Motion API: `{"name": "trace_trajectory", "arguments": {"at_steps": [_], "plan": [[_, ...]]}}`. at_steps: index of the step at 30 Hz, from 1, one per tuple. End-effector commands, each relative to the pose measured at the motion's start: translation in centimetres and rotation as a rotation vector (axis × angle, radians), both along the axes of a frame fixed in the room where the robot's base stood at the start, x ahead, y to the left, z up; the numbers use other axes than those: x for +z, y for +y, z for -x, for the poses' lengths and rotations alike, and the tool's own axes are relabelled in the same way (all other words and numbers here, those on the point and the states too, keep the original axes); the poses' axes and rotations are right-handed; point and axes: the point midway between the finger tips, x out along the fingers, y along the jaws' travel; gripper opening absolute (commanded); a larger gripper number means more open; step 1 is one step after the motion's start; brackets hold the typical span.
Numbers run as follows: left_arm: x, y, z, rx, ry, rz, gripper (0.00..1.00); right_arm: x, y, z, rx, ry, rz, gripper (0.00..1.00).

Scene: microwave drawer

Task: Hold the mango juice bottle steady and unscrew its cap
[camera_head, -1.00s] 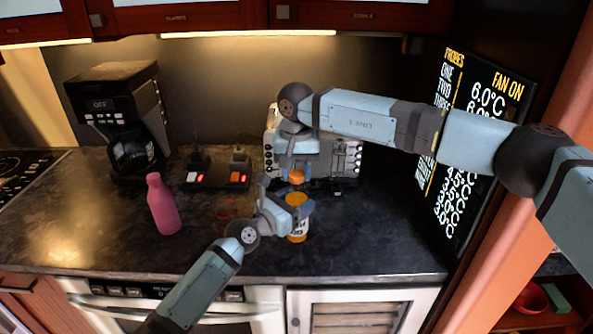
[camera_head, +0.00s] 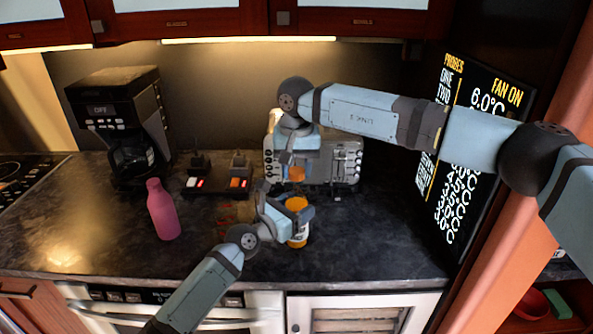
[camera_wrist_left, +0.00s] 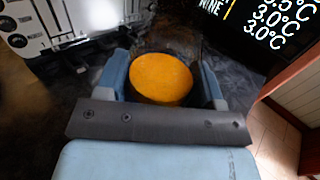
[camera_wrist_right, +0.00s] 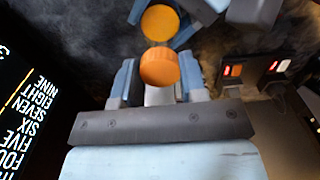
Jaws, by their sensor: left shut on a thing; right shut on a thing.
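The mango juice bottle (camera_head: 299,238) stands upright on the dark counter, with an orange top and a printed label. My left gripper (camera_head: 297,214) is shut around its upper part; the round orange top (camera_wrist_left: 161,79) shows between the fingers in the left wrist view. My right gripper (camera_head: 296,165) is above, shut on a small orange cap (camera_head: 296,174), which also shows in the right wrist view (camera_wrist_right: 160,66). The cap is apart from the bottle, with a gap between them. The bottle's lower body is partly hidden by my left gripper.
A pink bottle (camera_head: 162,210) stands to the left. Behind are a coffee maker (camera_head: 118,120), a grey machine (camera_head: 345,158) and small units with lit switches (camera_head: 217,188). A panel of temperatures (camera_head: 470,150) is at right. The counter's right front is clear.

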Motion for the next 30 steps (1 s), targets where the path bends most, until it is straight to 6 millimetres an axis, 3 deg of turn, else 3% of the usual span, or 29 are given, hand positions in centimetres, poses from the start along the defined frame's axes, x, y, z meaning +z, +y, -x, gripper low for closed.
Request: {"name": "trace_trajectory", "arguments": {"at_steps": [8, 18, 25, 26, 29, 30], "plan": [[0.0, 0.0, 0.0, 0.0, 0.0, 0.0, 0.0, 0.1, 0.0, 0.0, 0.0, 0.0, 0.0, 0.1], [0.0, 0.0, 0.0, 0.0, 0.0, 0.0, 0.0, 3.7, 0.0, 0.0, 0.0, 0.0, 0.0, 0.1], [0.0, 0.0, 0.0, 0.0, 0.0, 0.0, 0.0, 4.0, 0.0, 0.0, 0.0, 0.001, 0.0, 0.1], [0.0, 0.0, 0.0, 0.0, 0.0, 0.0, 0.66, 4.0, 0.0, 0.0, 0.0, 0.001, 0.0, 0.1], [0.0, 0.0, 0.0, 0.0, 0.0, 0.0, 0.89, 4.0, 0.0, 0.0, 0.0, 0.001, 0.0, 0.1], [0.0, 0.0, 0.0, 0.0, 0.0, 0.0, 0.91, 4.0, 0.0, 0.0, 0.0, 0.001, 0.0, 0.1]]}}
